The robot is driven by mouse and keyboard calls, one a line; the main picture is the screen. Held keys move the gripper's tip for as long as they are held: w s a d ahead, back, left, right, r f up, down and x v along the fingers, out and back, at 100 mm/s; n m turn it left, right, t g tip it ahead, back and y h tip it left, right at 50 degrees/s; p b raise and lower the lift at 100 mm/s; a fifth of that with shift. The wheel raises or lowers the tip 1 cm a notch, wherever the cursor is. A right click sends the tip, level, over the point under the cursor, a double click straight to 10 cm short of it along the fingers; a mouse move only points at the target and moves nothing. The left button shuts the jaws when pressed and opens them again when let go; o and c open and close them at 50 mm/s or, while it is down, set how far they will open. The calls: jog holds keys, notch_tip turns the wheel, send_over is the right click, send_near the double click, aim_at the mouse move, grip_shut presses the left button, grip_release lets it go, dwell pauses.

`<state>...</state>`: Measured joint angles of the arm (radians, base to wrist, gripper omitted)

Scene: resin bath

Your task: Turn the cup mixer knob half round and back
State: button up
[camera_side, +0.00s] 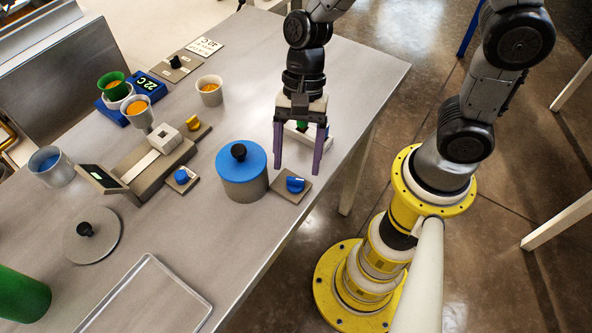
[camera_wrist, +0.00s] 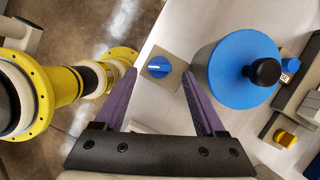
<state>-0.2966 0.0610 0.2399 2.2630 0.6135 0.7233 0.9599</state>
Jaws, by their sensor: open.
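My gripper (camera_side: 298,170) is open and empty, with its purple fingers pointing down near the table's right edge. A round blue knob (camera_side: 295,184) with a white mark sits on a square beige plate close below the fingertips. In the wrist view, this knob (camera_wrist: 158,67) appears between and just beyond the fingertips (camera_wrist: 160,76), and the fingers look apart from it. Its mark lies roughly level in that view. A pot with a blue lid and black handle (camera_side: 240,160) stands beside the plate. No label shows which knob belongs to the cup mixer.
Another blue knob (camera_side: 182,176), a yellow knob (camera_side: 193,124) and a black knob (camera_side: 175,62) are on the table. A white-and-green item (camera_side: 302,130) is behind the gripper.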

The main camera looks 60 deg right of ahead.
aim_at(295, 183)
jog(key=shift+x, duration=1.8)
grip_shut()
